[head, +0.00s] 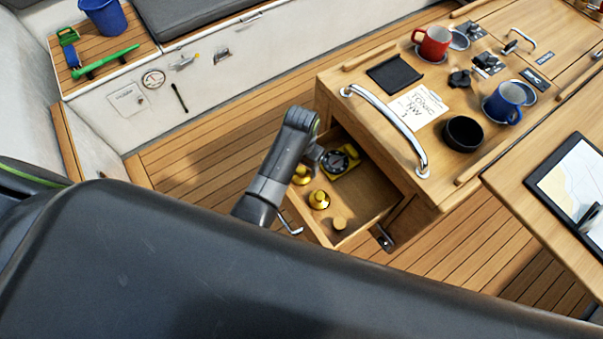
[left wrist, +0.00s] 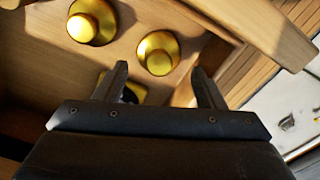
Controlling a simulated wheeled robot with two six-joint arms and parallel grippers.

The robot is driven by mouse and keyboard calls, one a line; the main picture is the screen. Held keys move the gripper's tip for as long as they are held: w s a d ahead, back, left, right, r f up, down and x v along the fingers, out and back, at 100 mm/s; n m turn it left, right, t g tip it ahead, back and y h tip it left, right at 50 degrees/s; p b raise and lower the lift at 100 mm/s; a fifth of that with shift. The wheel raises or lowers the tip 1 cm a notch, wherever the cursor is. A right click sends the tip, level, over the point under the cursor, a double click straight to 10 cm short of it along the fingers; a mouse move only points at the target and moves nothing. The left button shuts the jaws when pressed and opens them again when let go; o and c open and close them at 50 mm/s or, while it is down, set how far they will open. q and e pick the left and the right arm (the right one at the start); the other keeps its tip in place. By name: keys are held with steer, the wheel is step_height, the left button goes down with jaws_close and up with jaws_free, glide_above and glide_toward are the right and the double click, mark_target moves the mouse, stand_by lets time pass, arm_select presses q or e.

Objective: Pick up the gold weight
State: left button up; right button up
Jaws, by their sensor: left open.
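Two round gold weights with knobs lie in the open wooden drawer (head: 365,207). One gold weight (head: 319,199) shows clear in the head view; the other gold weight (head: 301,175) is partly hidden by my left arm. In the left wrist view one gold weight (left wrist: 158,53) is just beyond the gap between the fingertips, and another gold weight (left wrist: 92,22) is at the upper left. My left gripper (left wrist: 160,82) is open and empty over the drawer. In the head view my left gripper (head: 313,158) is seen from above, its fingertips unclear. My right gripper is not in view.
A yellow and black round instrument (head: 342,160) lies in the drawer's back part. A small tan object (head: 339,223) is near its front corner. The counter above carries a chrome rail (head: 393,122), a black bowl (head: 463,133), a red mug (head: 433,42) and a blue mug (head: 506,104).

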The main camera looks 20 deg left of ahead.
mark_target(301, 170)
arm_select(q)
steer(key=shift+s+f, duration=0.1)
steer(key=shift+f, duration=1.85)
steer(key=c, duration=1)
steer(key=shift+r+p, duration=0.2)
steer(key=shift+p, duration=0.15)
